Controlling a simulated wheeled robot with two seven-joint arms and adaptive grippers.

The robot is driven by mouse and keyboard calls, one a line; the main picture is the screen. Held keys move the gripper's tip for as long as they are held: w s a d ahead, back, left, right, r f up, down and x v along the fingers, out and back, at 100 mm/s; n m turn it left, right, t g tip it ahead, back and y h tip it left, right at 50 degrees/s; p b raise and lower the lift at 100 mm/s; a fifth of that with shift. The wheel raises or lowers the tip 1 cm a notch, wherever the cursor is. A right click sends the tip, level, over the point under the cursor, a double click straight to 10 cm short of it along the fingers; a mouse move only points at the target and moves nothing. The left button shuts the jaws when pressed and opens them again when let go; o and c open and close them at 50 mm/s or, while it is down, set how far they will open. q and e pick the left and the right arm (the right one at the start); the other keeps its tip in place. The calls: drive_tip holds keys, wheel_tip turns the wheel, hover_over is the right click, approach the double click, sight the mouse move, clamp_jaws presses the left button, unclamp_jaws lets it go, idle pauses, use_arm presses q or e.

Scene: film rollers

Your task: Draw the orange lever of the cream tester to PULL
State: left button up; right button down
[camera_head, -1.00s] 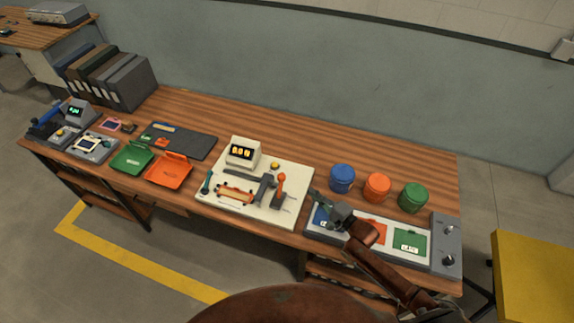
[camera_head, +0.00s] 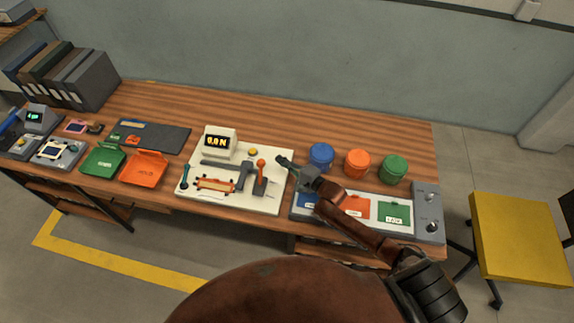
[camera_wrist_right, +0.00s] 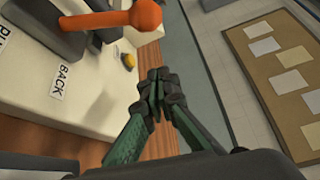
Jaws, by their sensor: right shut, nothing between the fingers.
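The cream tester (camera_head: 235,203) lies flat on the bench, with a display box (camera_head: 219,141) reading 0.0 N. Its orange-knobbed lever (camera_head: 261,170) stands up near the tester's right side. The orange knob (camera_wrist_right: 133,14) is large at the top of the right wrist view, with a BACK label (camera_wrist_right: 75,82) and part of another label beside its grey base. My right gripper (camera_head: 282,160) is just right of the lever, apart from it. In the right wrist view its fingertips (camera_wrist_right: 155,92) are together and empty. My left gripper is not in view.
A yellow button (camera_head: 253,152) sits behind the lever. Blue (camera_head: 321,157), orange (camera_head: 357,163) and green (camera_head: 393,169) jars stand to the right, behind a panel of coloured cards. Green (camera_head: 104,160) and orange (camera_head: 146,168) trays lie to the left. Bare wood shows behind the tester.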

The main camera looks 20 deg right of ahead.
sight(261, 170)
drive_tip(key=x, duration=0.4)
drive_tip(key=shift+w+a, duration=0.25)
drive_tip(key=shift+w, duration=0.05)
use_arm(q)
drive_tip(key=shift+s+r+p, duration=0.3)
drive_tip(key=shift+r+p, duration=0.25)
drive_tip(key=shift+p, duration=0.05)
use_arm(e)
drive_tip(key=shift+s+a+r, duration=0.2)
drive_tip(key=shift+s+a, duration=0.45)
drive_tip(key=shift+s, duration=0.1)
drive_tip(key=shift+s+a+r, duration=0.15)
drive_tip(key=shift+s+a, duration=0.45)
drive_tip(key=shift+s, duration=0.15)
drive_tip(key=shift+s, duration=0.1)
